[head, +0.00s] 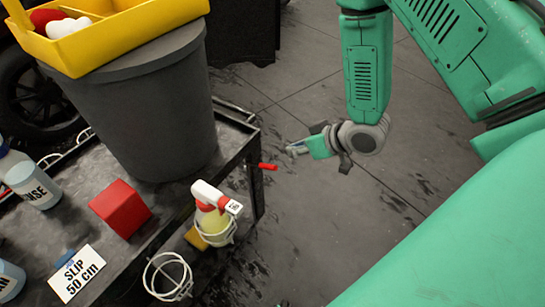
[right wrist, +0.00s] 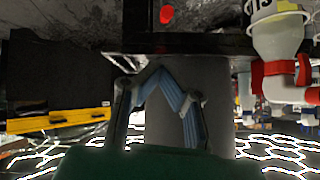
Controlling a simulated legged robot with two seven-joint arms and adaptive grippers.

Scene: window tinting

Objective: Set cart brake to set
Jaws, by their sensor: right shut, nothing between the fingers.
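A black cart (head: 170,210) fills the lower left of the head view. A small red lever tip (head: 267,166), apparently the brake handle, sticks out to the right from the cart's side edge. It also shows as a red end in the right wrist view (right wrist: 166,15), near the top. My right gripper (head: 294,150) is just right of the lever and apart from it. Its fingers are shut and empty; they also show in the right wrist view (right wrist: 160,78). My left gripper is out of view. The lever's base and any brake marking cannot be made out.
A grey bin (head: 150,110) with a yellow tray (head: 110,45) on top stands on the cart. A red block (head: 120,208), a spray bottle (head: 213,222) in a wire holder and an empty ring holder (head: 168,277) are nearer. The floor right of the cart is clear.

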